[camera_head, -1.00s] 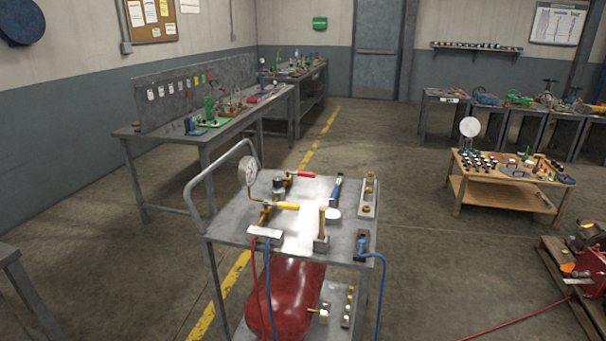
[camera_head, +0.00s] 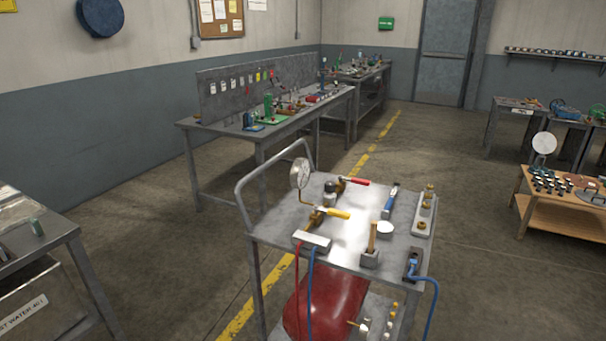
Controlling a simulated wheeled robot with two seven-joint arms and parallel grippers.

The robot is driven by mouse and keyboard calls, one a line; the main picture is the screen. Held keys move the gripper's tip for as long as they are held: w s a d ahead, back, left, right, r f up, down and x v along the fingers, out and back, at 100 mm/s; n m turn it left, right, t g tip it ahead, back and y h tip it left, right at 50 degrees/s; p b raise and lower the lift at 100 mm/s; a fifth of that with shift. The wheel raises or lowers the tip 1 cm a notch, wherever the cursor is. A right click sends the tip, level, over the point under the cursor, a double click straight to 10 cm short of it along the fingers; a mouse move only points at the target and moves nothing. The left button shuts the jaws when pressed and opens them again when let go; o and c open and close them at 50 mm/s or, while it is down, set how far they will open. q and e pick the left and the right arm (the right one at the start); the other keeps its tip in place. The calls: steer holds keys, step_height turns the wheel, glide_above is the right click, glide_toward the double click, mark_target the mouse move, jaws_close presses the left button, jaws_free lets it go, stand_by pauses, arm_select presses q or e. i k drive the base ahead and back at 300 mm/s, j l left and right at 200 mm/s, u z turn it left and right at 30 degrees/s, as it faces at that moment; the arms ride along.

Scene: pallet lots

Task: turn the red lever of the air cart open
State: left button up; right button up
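The air cart (camera_head: 283,225) stands in the lower middle of the head view, a grey metal cart with a bent push handle. Its red lever (camera_head: 356,181) is at the back of the top, pointing right from a brass valve (camera_head: 340,188). A yellow lever (camera_head: 338,213) sits on a second brass valve nearer to me, also pointing right. A round white gauge (camera_head: 300,174) stands at the left edge. A red tank (camera_head: 326,303) lies on the lower shelf. Neither of my grippers shows.
A blue-handled tool (camera_head: 391,202), a block with brass fittings (camera_head: 423,214) and red and blue hoses are on the cart. A workbench (camera_head: 225,125) stands behind, another bench (camera_head: 45,240) at left, a wooden table (camera_head: 560,215) at right. Floor right of the cart is clear.

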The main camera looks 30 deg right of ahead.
mark_target(365, 183)
steer(key=l+u, duration=0.2)
steer(key=l, duration=0.3)
steer(key=l+u, duration=0.2)
steer(key=l, duration=0.3)
steer(key=l+u, duration=0.2)
steer(key=l, duration=0.3)
steer(key=l+u, duration=0.2)
steer(key=l, duration=0.3)
steer(key=k+l+u, duration=0.2)
steer(key=l, duration=0.3)
steer(key=k+l+u, duration=0.1)
steer(key=l+u, duration=0.15)
steer(key=l, duration=0.2)
